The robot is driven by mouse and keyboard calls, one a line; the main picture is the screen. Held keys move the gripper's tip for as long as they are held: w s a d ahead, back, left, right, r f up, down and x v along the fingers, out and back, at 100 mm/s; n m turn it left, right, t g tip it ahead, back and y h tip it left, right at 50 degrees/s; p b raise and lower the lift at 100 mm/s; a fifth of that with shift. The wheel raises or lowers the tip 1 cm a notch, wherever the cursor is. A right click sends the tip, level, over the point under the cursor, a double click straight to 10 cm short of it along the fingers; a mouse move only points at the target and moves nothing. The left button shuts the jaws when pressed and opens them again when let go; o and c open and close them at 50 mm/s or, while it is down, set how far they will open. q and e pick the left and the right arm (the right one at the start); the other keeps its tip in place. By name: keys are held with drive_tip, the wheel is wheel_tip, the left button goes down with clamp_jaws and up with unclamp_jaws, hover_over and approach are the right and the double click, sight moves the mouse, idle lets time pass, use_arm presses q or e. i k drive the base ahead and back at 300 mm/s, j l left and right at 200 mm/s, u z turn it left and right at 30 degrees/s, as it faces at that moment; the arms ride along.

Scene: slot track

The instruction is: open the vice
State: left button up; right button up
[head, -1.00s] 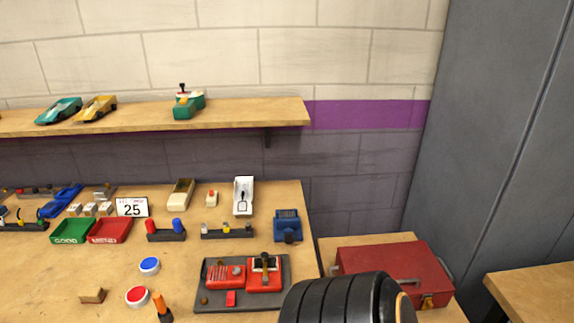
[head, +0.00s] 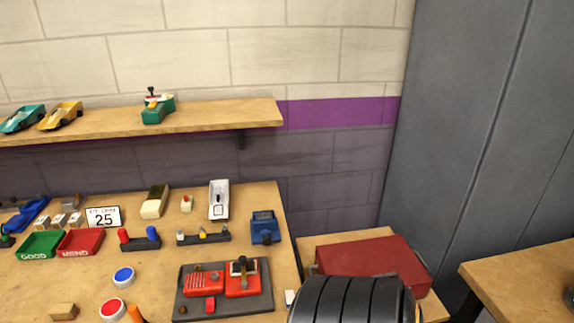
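I cannot tell for sure which thing is the vice. A blue block-like device (head: 264,228) stands at the right end of the workbench (head: 160,262). A longer blue tool (head: 30,212) lies at the far left of the bench, partly cut by other items. A red two-part fixture (head: 222,280) with a dark upright handle sits on a grey plate (head: 262,303) near the front right. Neither gripper is in view. A black ribbed part, likely of my own arm, fills the bottom centre-right and hides the bench corner there.
A green tray (head: 40,245) and a red tray (head: 80,243) stand at left beside a "25" card (head: 103,217). A shelf (head: 210,119) with model cars hangs above. A red toolbox (head: 370,268) is right of the bench. A grey cabinet (head: 470,130) stands at right.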

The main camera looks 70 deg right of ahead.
sight(267, 239)
drive_tip(key=l+z, duration=0.1)
drive_tip(key=z, duration=0.4)
drive_tip(key=i+l+z, duration=0.1)
drive_tip(key=z, duration=0.85)
drive_tip(key=i+z, duration=0.15)
drive_tip(key=z, duration=0.35)
drive_tip(key=i+l+z, duration=0.1)
drive_tip(key=i, duration=0.15)
drive_tip(key=l+u, duration=0.1)
